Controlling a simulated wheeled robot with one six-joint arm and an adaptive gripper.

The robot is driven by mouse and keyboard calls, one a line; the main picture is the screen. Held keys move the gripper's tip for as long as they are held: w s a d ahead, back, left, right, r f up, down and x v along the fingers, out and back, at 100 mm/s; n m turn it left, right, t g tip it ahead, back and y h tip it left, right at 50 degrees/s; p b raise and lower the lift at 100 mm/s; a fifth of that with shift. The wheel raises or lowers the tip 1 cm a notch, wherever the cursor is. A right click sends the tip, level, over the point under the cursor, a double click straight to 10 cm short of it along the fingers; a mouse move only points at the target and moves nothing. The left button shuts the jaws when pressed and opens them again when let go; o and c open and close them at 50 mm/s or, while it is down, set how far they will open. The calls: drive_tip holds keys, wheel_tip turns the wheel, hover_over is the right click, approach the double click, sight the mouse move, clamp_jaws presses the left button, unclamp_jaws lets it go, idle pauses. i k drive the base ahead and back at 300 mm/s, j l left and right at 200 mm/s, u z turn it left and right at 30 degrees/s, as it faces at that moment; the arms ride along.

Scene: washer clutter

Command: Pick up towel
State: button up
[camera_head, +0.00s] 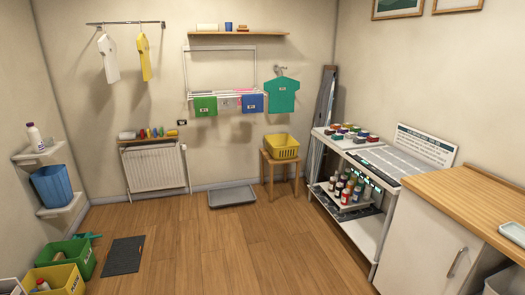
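Several cloths that look like towels hang on a wall-mounted drying rack (220,50) at the back wall. A green towel (205,106) hangs at the left, a pale one (229,103) in the middle and a blue towel (252,103) at the right. A little pink cloth shows between them, partly hidden. I cannot tell which one the task means. My gripper is not in view, so its place relative to the towels and its state do not show.
A yellow basket (282,146) sits on a wooden stool (279,165) right of the rack. A grey tray (232,196) lies on the floor below. Green (72,257) and yellow (60,281) crates stand at lower left, a shelving unit (367,225) at right. The middle floor is clear.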

sight(231, 103)
drive_tip(key=i, duration=1.85)
drive_tip(key=i+u, duration=0.15)
drive_tip(key=i, duration=0.3)
drive_tip(key=i+l+u, duration=0.15)
drive_tip(key=i, duration=0.3)
drive_tip(key=i+l+u, duration=0.2)
drive_tip(key=i, duration=0.2)
drive_tip(key=i+l+u, duration=0.15)
drive_tip(key=i, duration=0.3)
drive_tip(key=i+l+u, duration=0.45)
drive_tip(key=i+l, duration=0.15)
drive_tip(key=i, duration=0.1)
